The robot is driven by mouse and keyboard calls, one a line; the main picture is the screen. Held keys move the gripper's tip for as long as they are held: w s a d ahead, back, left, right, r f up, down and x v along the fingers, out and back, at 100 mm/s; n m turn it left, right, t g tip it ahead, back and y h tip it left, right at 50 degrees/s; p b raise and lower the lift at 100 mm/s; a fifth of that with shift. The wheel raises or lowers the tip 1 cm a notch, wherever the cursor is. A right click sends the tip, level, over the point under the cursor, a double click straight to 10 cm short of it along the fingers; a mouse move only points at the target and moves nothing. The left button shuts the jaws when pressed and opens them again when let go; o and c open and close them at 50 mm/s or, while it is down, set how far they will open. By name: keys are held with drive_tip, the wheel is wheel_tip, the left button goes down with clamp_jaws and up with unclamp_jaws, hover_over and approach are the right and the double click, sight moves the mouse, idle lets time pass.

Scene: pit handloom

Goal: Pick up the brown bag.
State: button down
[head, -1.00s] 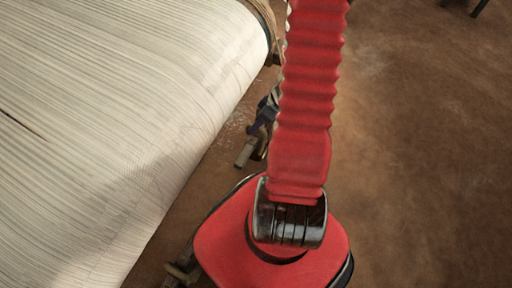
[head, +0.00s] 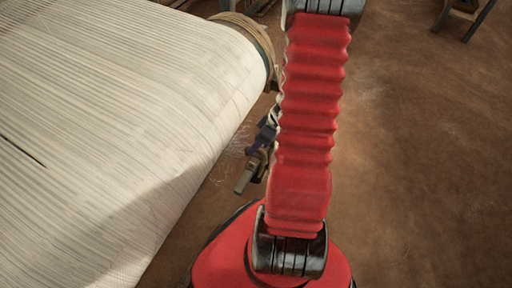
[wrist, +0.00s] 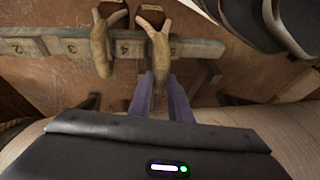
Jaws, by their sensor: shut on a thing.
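A small tan-brown shape (wrist: 158,45) with a dark, pale-rimmed end, which I take for the brown bag, is in the wrist view at the upper middle. It lies in line with the purple fingers of my gripper (wrist: 161,82), which are shut on its lower part. The contact is small and partly hidden. A similar tan-brown shape (wrist: 101,48) stands just to its left, outside the fingers.
A numbered grey beam (wrist: 45,46) runs behind the tan shapes. A roll of pale striped cloth (head: 110,120) fills the left of the head view. Bare brown floor (head: 425,170) lies to the right. Dark wooden legs (head: 462,15) stand at the far upper right.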

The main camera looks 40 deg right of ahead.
drive_tip(key=s+d, duration=0.3)
drive_tip(key=s, duration=0.5)
drive_tip(key=s+d, duration=0.3)
drive_tip(key=s, duration=0.6)
idle(0.4)
